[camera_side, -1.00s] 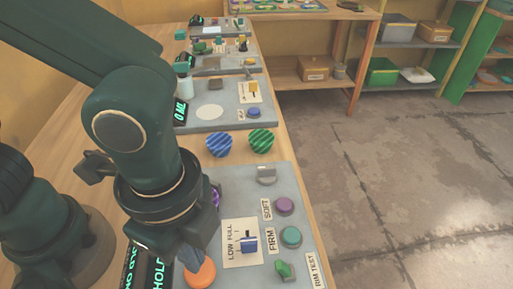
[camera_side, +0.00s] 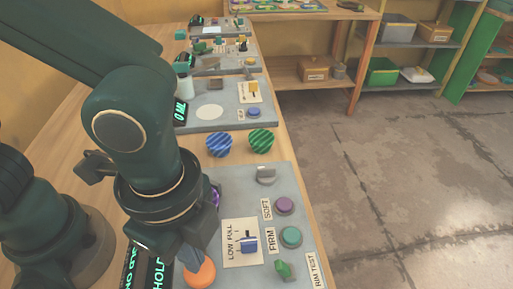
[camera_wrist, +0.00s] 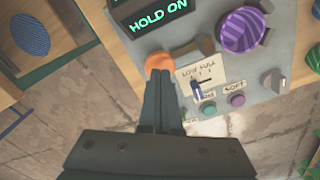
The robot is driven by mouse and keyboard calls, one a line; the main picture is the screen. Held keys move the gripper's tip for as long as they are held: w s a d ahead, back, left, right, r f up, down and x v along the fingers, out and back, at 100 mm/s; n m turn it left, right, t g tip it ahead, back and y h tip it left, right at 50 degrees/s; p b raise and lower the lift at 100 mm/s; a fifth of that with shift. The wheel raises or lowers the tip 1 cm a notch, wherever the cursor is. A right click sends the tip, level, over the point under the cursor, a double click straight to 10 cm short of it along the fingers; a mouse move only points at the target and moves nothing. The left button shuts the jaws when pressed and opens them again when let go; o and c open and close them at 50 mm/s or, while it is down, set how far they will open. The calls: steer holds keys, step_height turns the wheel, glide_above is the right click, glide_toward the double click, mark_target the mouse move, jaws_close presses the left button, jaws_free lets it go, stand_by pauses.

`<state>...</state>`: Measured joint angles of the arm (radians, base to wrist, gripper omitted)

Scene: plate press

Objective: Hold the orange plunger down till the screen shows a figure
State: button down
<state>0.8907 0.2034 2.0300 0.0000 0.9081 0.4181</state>
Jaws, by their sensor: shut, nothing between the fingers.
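The orange plunger (camera_side: 201,274) is a round knob near the bottom of the side view, on the grey press panel (camera_side: 235,190). In the wrist view the orange plunger (camera_wrist: 159,62) shows just past my fingertips. My gripper (camera_side: 196,258) is shut with nothing between its fingers, its tips on or right at the top of the plunger; in the wrist view it is my gripper (camera_wrist: 161,76). The screen (camera_wrist: 152,17) reads "HOLD ON" in green letters; no figure shows on it. In the side view the screen (camera_side: 152,272) is partly hidden by my arm.
A purple striped plate (camera_wrist: 243,31) sits on the panel. Blue (camera_side: 219,145) and green (camera_side: 261,141) striped pieces stand behind it.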

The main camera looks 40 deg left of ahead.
steer(key=shift+f, duration=0.35)
stand_by(0.3)
steer(key=shift+f, duration=1.2)
stand_by(6.2)
